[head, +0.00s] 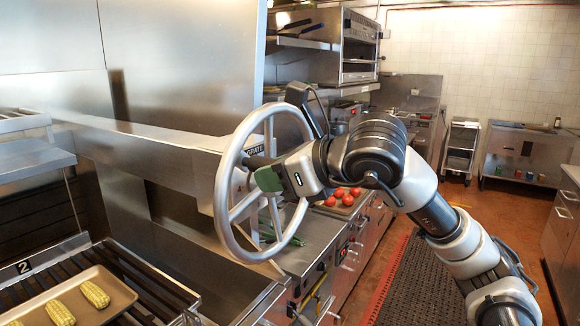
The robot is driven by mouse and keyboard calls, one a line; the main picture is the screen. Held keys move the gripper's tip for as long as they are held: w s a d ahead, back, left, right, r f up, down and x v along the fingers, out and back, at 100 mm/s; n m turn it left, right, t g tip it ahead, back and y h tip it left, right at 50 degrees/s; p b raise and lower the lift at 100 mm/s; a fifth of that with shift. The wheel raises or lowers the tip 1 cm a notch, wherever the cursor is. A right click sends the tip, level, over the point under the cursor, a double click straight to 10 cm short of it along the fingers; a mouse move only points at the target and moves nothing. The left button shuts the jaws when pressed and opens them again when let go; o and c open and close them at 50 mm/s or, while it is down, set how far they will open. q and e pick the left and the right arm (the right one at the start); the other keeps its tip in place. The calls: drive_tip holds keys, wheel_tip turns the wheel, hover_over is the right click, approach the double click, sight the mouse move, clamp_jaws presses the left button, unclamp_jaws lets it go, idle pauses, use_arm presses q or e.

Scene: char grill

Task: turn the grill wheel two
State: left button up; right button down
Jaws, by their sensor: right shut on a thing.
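The grill wheel (222,190) is a large grey spoked wheel standing upright in the middle of the head view, in front of the metal housing. A "GRATE" label shows behind its rim. My right gripper (266,179) reaches in from the right and is shut on the wheel, within the rim near the hub. The jaws and my arm cover part of the spokes and the right side of the rim, so the exact grip point is hard to see. A plate marked "2" (24,266) sits on the grill at the lower left. My left gripper is out of view.
A tray (112,284) with several corn cobs lies on the grill bars. A counter with red tomatoes (340,198) and green vegetables (312,246) stands behind the wheel. A dark floor mat (412,290) lies at the lower right. Open brown floor extends beyond it.

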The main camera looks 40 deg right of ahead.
use_arm(q)
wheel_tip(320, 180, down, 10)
drive_tip(key=b, duration=0.9)
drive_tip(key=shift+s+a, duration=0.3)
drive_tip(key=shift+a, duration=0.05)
use_arm(e)
wheel_tip(320, 180, down, 8)
drive_tip(key=a+n+t+h, duration=0.1)
drive_tip(key=a+n, duration=0.1)
drive_tip(key=n, duration=0.1)
drive_tip(key=shift+s+r+h, duration=0.25)
drive_tip(key=shift+s+h, duration=0.15)
drive_tip(key=shift+a, duration=0.1)
drive_tip(key=c, duration=0.8)
unclamp_jaws()
drive_tip(key=shift+c, duration=0.2)
use_arm(q)
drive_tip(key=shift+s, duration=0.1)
drive_tip(key=shift+b, duration=0.3)
use_arm(e)
drive_tip(key=shift+s+r, duration=0.1)
drive_tip(key=shift+s, duration=0.05)
